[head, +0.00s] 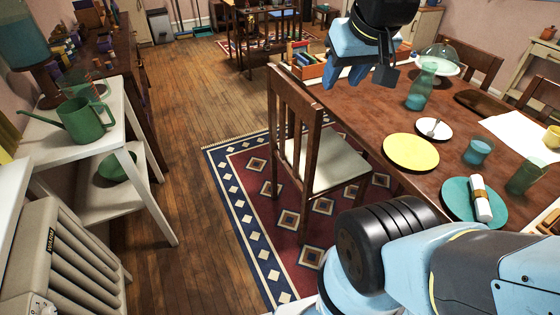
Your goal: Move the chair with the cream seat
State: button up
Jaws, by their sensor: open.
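The chair with the cream seat (328,163) stands upright on the patterned rug, at the left side of the dining table. Its dark wooden slatted back (290,125) faces left and its seat reaches toward the table edge. Its lower legs are partly hidden by my own arm. My gripper (358,78) is open and hangs in the air at the top of the view.
A white shelf (150,195) with a green watering can (85,122) and a radiator (65,255) line the left. Wooden floor (185,100) between is clear.

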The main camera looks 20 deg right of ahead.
aim_at(320, 163)
jog(key=u, duration=0.1)
jog(key=i, duration=1)
jog(key=z, duration=0.1)
